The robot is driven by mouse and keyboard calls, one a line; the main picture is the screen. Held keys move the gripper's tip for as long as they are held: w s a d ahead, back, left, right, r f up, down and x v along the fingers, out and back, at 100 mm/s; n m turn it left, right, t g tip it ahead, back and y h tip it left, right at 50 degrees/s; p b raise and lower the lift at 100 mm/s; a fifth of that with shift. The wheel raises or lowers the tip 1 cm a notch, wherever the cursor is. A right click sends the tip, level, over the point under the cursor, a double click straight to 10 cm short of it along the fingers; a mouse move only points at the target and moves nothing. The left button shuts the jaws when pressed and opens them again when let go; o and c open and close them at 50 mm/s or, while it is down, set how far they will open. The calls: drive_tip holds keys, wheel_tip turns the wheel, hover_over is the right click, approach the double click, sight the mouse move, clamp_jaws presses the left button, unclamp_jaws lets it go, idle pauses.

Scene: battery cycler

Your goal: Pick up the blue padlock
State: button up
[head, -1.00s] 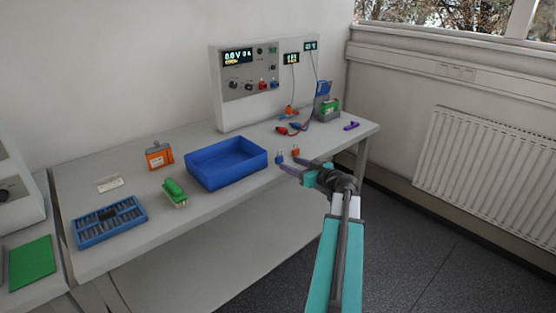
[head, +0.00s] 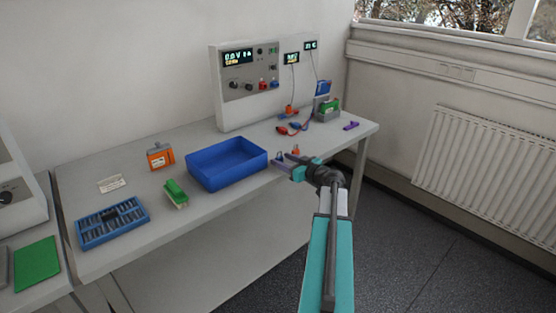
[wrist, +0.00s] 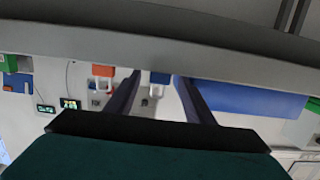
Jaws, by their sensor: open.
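The blue padlock (head: 279,156) stands near the front edge of the bench, to the right of the blue bin; one finger partly hides it in the head view. In the wrist view the blue padlock (wrist: 160,77) appears between the fingertips, its shackle pointing down in that picture. My gripper (head: 284,160) is open and empty at the bench's front edge, with its fingers close to the padlock. In the wrist view my gripper (wrist: 157,84) has a finger on each side of the padlock; I cannot tell whether either touches it.
An orange-red padlock (head: 296,151) stands just right of the blue one, outside the fingers in the wrist view (wrist: 103,71). A blue bin (head: 222,180) is to the left. The cycler (head: 231,105) stands behind, with cables and clips on the bench.

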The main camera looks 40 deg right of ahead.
idle(0.4)
drive_tip(key=c, duration=1.2)
drive_tip(key=shift+o, duration=0.2)
drive_tip(key=shift+r, duration=0.15)
drive_tip(key=shift+r+b, duration=0.55)
drive_tip(key=shift+r, duration=1)
drive_tip(key=s+a+b, duration=0.4)
drive_tip(key=s+a, duration=0.2)
drive_tip(key=a, duration=0.2)
drive_tip(key=shift+s+a+r+b, duration=0.2)
drive_tip(key=shift+s+r+b, duration=0.1)
drive_tip(key=shift+s+r, duration=0.1)
drive_tip(key=b, duration=0.4)
drive_tip(key=shift+a, duration=0.2)
drive_tip(key=b, duration=0.5)
drive_tip(key=s+a+b, duration=0.1)
drive_tip(key=b, duration=0.4)
drive_tip(key=shift+s+a, duration=0.2)
drive_tip(key=shift+a, duration=0.1)
drive_tip(key=shift+b, duration=0.6)
